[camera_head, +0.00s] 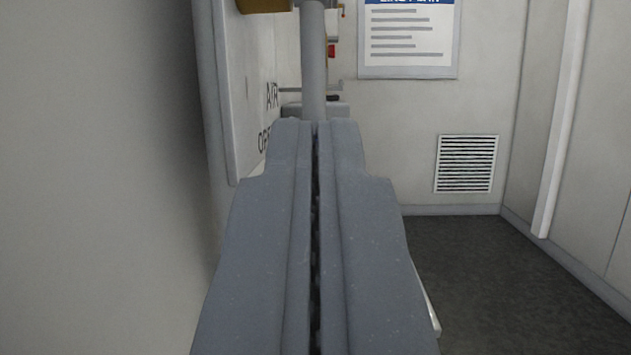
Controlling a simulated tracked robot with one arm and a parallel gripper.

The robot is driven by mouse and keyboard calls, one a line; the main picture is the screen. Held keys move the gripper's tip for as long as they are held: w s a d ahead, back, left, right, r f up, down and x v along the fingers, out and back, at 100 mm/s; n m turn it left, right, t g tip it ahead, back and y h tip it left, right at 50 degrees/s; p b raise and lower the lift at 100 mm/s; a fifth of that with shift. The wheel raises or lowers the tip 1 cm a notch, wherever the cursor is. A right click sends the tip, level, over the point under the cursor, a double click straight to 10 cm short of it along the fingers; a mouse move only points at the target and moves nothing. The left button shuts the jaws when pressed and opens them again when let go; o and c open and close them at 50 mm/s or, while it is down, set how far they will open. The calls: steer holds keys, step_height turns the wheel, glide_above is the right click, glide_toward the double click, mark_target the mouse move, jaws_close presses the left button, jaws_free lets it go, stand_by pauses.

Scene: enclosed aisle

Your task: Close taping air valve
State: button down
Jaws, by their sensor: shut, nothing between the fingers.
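My gripper (315,125) is shut and empty, pointing forward into the aisle. A pale panel (238,95) on the left carries the letters "AIR" and "OPE", partly hidden by my gripper.
Behind the pipe are a small red part (331,50) and a grey box (340,110). A notice (408,38) and a vent grille (466,163) are on the far wall. The left wall (100,180) is close. Dark floor (500,280) is clear at right.

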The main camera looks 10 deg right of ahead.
mark_target(313, 75)
steer(key=shift+w+d+f, duration=0.15)
steer(key=shift+w+f, duration=0.05)
steer(key=shift+w, duration=0.6)
steer(key=shift+w+d+f, duration=0.2)
steer(key=shift+w, duration=0.55)
steer(key=shift+w+d+f, duration=0.15)
steer(key=shift+w+f, duration=0.05)
steer(key=shift+w, duration=0.6)
